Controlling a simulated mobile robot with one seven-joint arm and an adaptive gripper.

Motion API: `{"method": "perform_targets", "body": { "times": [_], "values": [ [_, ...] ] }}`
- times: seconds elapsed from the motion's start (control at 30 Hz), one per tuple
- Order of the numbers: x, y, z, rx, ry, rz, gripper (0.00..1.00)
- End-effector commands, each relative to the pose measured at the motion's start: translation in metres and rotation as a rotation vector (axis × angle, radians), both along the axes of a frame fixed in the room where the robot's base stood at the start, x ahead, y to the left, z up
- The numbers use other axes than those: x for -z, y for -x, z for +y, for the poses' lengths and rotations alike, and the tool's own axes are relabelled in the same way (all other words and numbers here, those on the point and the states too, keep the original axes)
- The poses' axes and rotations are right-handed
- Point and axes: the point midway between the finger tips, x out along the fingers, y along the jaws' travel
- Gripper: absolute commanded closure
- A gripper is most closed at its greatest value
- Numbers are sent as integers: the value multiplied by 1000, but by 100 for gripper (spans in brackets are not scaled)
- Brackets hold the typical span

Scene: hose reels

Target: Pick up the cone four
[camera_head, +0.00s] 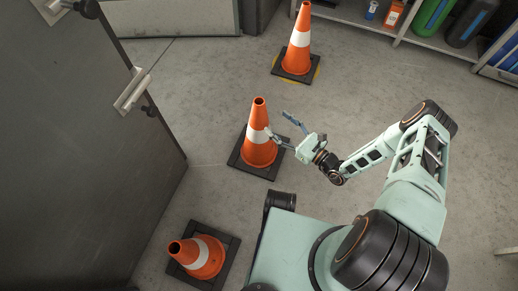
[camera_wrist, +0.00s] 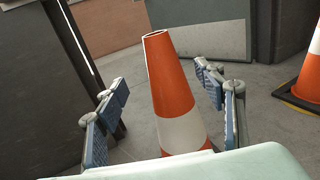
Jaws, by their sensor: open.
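Three orange cones with white bands and black square bases stand on the grey floor. The middle cone (camera_head: 259,150) is upright, and my gripper (camera_head: 275,126) is open just to its right. In the wrist view this cone (camera_wrist: 172,90) rises between the two open fingers (camera_wrist: 160,108), and its base is hidden. Another cone (camera_head: 297,45) stands farther back and shows at the right edge of the wrist view (camera_wrist: 310,75). A third cone (camera_head: 205,257) stands at the lower left, close to my base. No number shows on any cone, so I cannot tell which is four.
A dark door or panel (camera_head: 75,150) with a metal handle (camera_head: 132,92) fills the left. A shelf (camera_head: 425,42) at the upper right holds an orange box (camera_head: 394,14), a green cylinder (camera_head: 432,15) and other items. The floor (camera_head: 360,100) between the shelf and my arm is clear.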

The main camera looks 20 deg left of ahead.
Motion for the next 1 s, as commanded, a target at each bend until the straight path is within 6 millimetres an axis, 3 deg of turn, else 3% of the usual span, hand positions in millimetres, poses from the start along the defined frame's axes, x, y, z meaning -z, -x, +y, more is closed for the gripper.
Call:
{"method": "perform_targets", "body": {
  "times": [0.2,0.47,0.7,1.0],
  "values": [
    [3,-15,31,0,-2,-1,37],
    [4,-26,51,-1,-1,0,37],
    [12,-43,81,-3,-1,-2,37],
    [9,-49,93,0,-1,0,37]
  ]
}}
